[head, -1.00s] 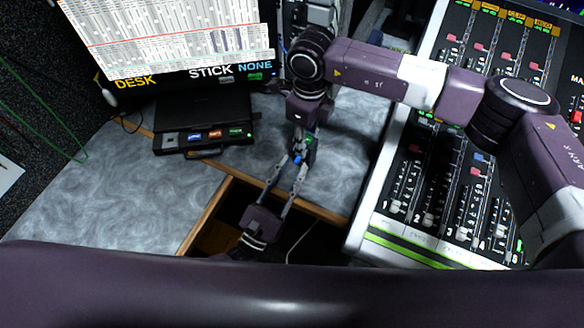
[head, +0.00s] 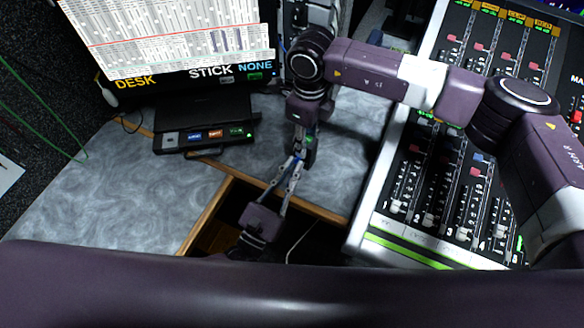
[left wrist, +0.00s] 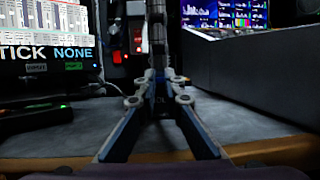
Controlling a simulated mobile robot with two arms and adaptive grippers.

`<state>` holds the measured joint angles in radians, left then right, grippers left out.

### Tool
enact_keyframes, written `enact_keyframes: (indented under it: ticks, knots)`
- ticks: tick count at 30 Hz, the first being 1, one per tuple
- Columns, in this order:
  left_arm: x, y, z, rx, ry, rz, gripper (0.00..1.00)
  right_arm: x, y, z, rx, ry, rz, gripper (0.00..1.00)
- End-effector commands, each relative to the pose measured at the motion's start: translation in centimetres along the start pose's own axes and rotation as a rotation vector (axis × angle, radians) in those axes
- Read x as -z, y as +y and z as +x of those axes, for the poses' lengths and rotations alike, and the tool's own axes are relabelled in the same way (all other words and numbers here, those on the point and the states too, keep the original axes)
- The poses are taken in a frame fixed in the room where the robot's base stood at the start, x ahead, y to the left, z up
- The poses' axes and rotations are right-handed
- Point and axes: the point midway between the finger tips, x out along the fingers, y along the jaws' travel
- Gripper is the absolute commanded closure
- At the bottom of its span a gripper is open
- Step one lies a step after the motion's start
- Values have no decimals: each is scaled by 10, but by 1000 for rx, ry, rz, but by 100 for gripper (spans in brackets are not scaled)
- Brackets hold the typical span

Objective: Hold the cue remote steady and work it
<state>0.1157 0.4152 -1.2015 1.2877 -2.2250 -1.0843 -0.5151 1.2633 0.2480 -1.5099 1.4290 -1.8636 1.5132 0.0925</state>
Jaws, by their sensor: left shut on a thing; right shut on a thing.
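The cue remote (head: 308,152) is a small dark body, mostly hidden between my two grippers, above the desk in the head view. A green spot shows near its top. My right gripper (head: 303,138) comes down from above and is shut on its upper part. My left gripper (head: 296,163) reaches up from below, with its fingertips closed together at the remote's lower end. In the left wrist view, the left fingers (left wrist: 160,88) converge on a dark upright shape. The remote's buttons cannot be made out.
A black box with lit buttons (head: 207,137) sits left on the grey desk (head: 130,200), below a monitor (head: 170,40). A mixing console (head: 440,190) stands at the right. An opening with a wooden edge (head: 208,214) lies under my left gripper.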

Motion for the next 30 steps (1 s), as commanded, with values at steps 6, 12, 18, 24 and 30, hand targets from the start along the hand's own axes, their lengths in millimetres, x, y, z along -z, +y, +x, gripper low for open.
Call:
enact_keyframes:
  ticks: [6,12,18,24,30]
  knots:
    - [-4,1,0,-1,106,-2,100,2,1,4,-2,6,1,98]
    - [-5,0,0,4,153,-2,100,2,1,4,-1,6,0,98]
    - [-5,0,0,5,155,-1,100,2,0,4,0,7,0,98]
    - [-5,-1,0,5,154,-1,81,2,0,4,0,7,1,98]
    - [-6,0,1,4,152,-1,74,2,0,4,-1,6,1,98]
